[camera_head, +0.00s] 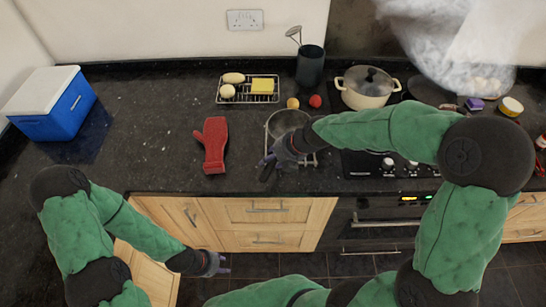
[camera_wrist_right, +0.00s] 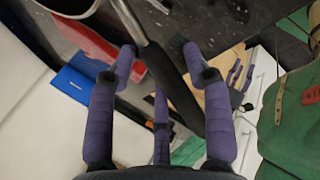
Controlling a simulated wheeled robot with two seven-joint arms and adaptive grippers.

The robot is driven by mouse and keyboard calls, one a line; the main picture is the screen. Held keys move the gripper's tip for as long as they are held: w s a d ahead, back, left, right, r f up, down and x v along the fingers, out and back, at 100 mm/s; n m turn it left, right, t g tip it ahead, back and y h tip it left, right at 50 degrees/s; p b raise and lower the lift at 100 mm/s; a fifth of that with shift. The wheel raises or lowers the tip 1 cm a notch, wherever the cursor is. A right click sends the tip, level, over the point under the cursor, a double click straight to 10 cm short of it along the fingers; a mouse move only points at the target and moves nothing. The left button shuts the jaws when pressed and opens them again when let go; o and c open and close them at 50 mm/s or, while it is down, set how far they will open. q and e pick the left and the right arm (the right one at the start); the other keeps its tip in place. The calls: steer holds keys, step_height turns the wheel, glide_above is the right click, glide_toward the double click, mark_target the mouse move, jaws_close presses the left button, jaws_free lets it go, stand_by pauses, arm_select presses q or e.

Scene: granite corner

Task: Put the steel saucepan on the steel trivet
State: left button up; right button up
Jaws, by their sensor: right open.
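The steel saucepan (camera_head: 287,121) stands on the dark counter right of the red mitt. Its black handle (camera_head: 267,172) points toward the counter's front edge. My right gripper (camera_head: 277,158) reaches over the saucepan's near side at the handle. In the right wrist view the handle (camera_wrist_right: 172,85) runs between the open purple fingers, and part of the pan's rim (camera_wrist_right: 72,9) shows at the top. A thin metal piece (camera_head: 312,160) shows beside the right gripper; it may be the steel trivet, but it is mostly hidden. My left gripper (camera_head: 221,264) is open and empty, low in front of the drawers.
A red mitt (camera_head: 214,146) lies left of the saucepan. A wire rack (camera_head: 232,99) holds a yellow sponge and pale items. A cream pot (camera_head: 366,91) stands on the hob. A blue cooler (camera_head: 62,112) is far left. The counter between cooler and mitt is mostly clear.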

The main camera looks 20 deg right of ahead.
steer(key=p+v, duration=0.1)
steer(key=v, duration=1.1)
steer(key=shift+s, duration=0.1)
stand_by(1.2)
